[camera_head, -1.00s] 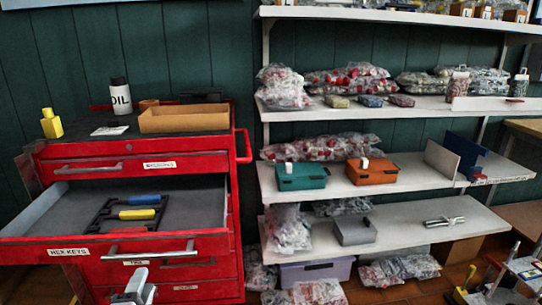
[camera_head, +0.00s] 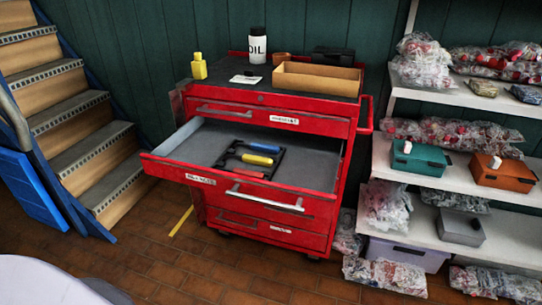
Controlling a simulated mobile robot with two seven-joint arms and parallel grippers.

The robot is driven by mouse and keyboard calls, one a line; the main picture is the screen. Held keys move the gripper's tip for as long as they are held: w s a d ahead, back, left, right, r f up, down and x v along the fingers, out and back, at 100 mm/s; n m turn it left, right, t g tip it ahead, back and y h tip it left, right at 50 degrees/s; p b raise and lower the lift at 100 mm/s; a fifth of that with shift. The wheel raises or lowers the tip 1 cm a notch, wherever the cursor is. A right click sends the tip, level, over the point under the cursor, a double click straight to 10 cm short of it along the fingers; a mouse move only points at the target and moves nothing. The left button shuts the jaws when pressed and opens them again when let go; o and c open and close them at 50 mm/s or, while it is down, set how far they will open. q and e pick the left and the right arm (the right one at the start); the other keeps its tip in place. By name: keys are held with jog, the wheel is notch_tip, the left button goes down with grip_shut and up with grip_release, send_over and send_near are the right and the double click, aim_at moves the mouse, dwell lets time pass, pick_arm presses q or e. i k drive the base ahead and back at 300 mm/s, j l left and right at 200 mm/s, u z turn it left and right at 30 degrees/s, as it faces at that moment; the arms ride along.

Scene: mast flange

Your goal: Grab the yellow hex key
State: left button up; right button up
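Neither of my grippers shows in the head view.
A yellow bottle (camera_head: 199,68), an oil bottle (camera_head: 257,48) and a cardboard tray (camera_head: 318,80) stand on the cabinet. Stairs (camera_head: 85,140) rise at left. Shelves with bagged goods (camera_head: 455,146) stand at right. The brown tiled floor (camera_head: 160,270) before the cabinet is mostly clear.

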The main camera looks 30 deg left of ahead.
aim_at(260, 161)
jog(key=u, duration=1.2)
